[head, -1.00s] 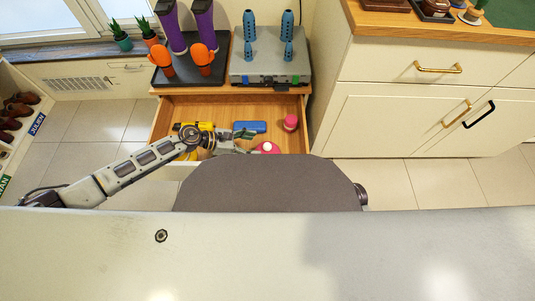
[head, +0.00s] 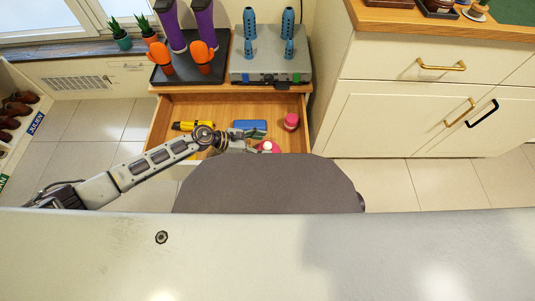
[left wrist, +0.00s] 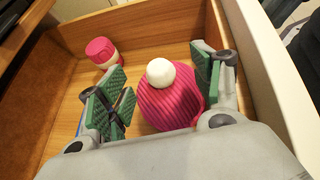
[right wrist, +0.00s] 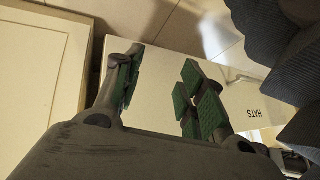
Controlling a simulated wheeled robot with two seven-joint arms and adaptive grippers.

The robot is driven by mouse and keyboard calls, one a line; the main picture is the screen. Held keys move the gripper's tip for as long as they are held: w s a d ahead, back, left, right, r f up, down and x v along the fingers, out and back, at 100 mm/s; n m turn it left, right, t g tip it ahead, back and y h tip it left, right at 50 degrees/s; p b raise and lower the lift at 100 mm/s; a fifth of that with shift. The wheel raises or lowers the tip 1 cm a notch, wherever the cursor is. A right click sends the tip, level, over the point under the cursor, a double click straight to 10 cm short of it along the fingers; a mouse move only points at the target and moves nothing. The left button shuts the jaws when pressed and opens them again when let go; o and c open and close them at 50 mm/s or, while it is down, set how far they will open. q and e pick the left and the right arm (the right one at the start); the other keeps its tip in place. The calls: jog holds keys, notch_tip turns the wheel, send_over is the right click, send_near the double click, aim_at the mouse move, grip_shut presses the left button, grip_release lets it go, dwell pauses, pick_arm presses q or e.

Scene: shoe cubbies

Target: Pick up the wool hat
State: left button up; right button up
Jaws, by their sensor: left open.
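The wool hat (left wrist: 170,103) is pink and ribbed with a white pom-pom, and lies in the open wooden drawer. In the head view the hat (head: 268,147) shows only in part, behind my grey body. My left gripper (left wrist: 160,95) is open in the left wrist view, with its green-padded fingers on either side of the hat. I cannot tell whether the pads touch it. In the head view my left gripper (head: 256,140) reaches down into the drawer at the hat. My right gripper (right wrist: 160,85) is open and empty in the right wrist view, in front of a pale panel marked HATS.
The drawer (head: 225,106) also holds a pink-capped jar (head: 291,121), a blue case (head: 249,125) and a yellow item (head: 192,126). Boots and blue boot-shaped dryers stand above it. A white cabinet (head: 420,115) stands to the right.

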pick_arm(q)
jog(key=shift+w+d+f, duration=0.15)
jog(key=shift+d+f, duration=0.2)
jog(key=shift+d, duration=0.15)
jog(key=shift+b+x, duration=0.35)
jog(key=shift+x, duration=0.5)
pick_arm(e)
jog(key=shift+f, duration=0.6)
pick_arm(q)
jog(key=shift+c, duration=0.3)
jog(key=c, duration=0.9)
jog(key=shift+r, duration=0.15)
